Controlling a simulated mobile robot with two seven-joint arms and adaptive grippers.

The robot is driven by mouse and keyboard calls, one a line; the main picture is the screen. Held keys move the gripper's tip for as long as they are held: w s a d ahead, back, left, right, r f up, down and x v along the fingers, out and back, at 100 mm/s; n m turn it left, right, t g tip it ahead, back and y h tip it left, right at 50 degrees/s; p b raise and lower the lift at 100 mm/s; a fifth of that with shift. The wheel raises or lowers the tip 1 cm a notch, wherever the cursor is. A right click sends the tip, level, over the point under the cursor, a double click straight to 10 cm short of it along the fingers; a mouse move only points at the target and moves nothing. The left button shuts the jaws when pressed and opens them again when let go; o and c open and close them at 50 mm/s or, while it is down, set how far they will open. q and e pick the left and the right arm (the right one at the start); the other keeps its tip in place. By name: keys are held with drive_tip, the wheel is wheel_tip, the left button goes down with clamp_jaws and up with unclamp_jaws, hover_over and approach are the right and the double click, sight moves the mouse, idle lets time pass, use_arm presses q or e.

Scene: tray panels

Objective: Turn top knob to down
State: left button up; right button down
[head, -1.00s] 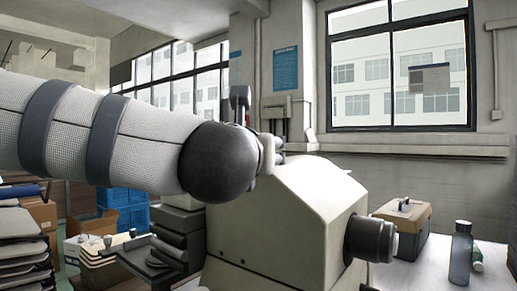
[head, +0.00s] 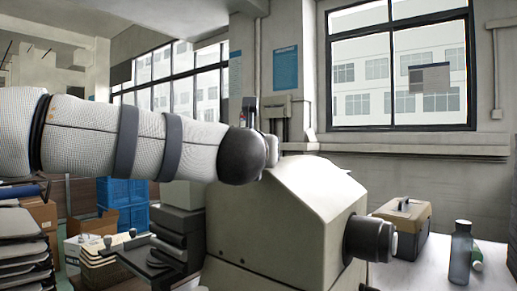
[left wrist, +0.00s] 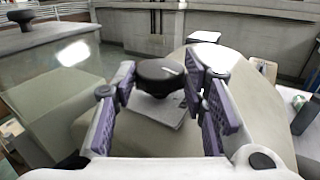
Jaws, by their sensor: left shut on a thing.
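The top knob (left wrist: 157,80) is round and black with a short white line on its top face, seen in the left wrist view. It stands on a light plate on top of the cream machine housing (head: 285,230). My left gripper (left wrist: 160,72) has its purple-padded fingers on either side of the knob, shut on it. In the head view my left arm reaches in from the left to the housing's top; its dark rounded end hides the fingers and the knob. My right gripper is in neither view.
A black cylindrical part (head: 368,240) sticks out of the housing's right side. A toolbox (head: 402,226) and a bottle (head: 460,252) stand on the table to the right. Blue crates (head: 122,192) and stacked trays (head: 22,245) are at the left.

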use_arm(q)
drive_tip(key=shift+d+n+y, duration=0.25)
drive_tip(key=shift+n+y, duration=0.45)
drive_tip(key=shift+y, duration=0.4)
drive_tip(key=n+y, duration=0.1)
drive_tip(key=y, duration=0.1)
drive_tip(key=shift+n+y, duration=0.4)
drive_tip(key=o, duration=1.1)
drive_tip(key=shift+o, duration=0.2)
drive_tip(key=s+d, duration=0.2)
drive_tip(key=s, duration=1)
drive_tip(key=shift+w+d, duration=0.1)
